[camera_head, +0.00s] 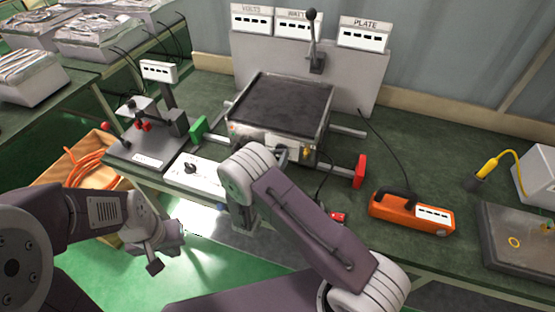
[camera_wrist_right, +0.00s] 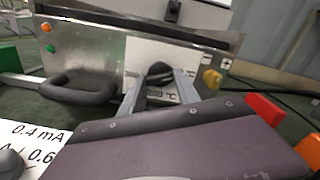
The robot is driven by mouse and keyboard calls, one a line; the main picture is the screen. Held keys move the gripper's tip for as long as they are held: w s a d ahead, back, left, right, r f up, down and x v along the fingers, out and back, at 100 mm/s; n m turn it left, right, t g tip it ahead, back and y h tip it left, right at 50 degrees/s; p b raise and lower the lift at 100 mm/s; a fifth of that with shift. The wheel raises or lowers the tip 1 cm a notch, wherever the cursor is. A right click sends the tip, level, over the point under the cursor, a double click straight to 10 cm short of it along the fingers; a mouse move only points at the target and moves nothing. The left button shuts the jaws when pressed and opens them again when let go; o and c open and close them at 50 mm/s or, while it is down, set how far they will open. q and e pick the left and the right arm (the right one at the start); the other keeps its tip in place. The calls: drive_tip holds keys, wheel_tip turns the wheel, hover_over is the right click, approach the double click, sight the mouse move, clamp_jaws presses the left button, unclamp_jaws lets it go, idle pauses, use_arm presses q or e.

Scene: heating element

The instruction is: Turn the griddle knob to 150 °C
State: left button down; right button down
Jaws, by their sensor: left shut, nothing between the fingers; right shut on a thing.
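The griddle (camera_head: 280,105), a dark plate on a metal body, stands on the green bench. In the right wrist view its front panel (camera_wrist_right: 80,50) faces me. A black knob (camera_wrist_right: 160,70) sits on a white dial plate there. A printed "°C" mark shows below the knob, but the full number and the knob's setting are hard to read. My right gripper (camera_wrist_right: 160,84) is shut on the knob, one finger on each side. In the head view my right arm partly hides the front panel. My left gripper (camera_head: 155,266) is shut and empty, low at the left, in front of the bench.
A yellow knob (camera_wrist_right: 212,78) with plus and minus signs is right of the dial. A black handle (camera_wrist_right: 80,88) sticks out at the left. Red (camera_head: 360,171) and green (camera_head: 198,130) blocks flank the griddle. An orange meter (camera_head: 411,213) stands at the right.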

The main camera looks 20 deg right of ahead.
drive_tip(key=m+b, duration=0.1)
drive_tip(key=m, duration=0.1)
drive_tip(key=m+b, duration=0.2)
drive_tip(key=m, duration=0.1)
drive_tip(key=shift+f+m, duration=0.2)
drive_tip(key=shift+m, duration=0.1)
drive_tip(key=m+b, duration=0.2)
drive_tip(key=m, duration=0.1)
drive_tip(key=shift+m+b, duration=0.3)
drive_tip(key=shift+b, duration=0.05)
drive_tip(key=shift+r+m+b, duration=0.15)
drive_tip(key=shift+m+b, duration=0.35)
drive_tip(key=shift+m, duration=0.3)
drive_tip(key=c, duration=0.9)
unclamp_jaws()
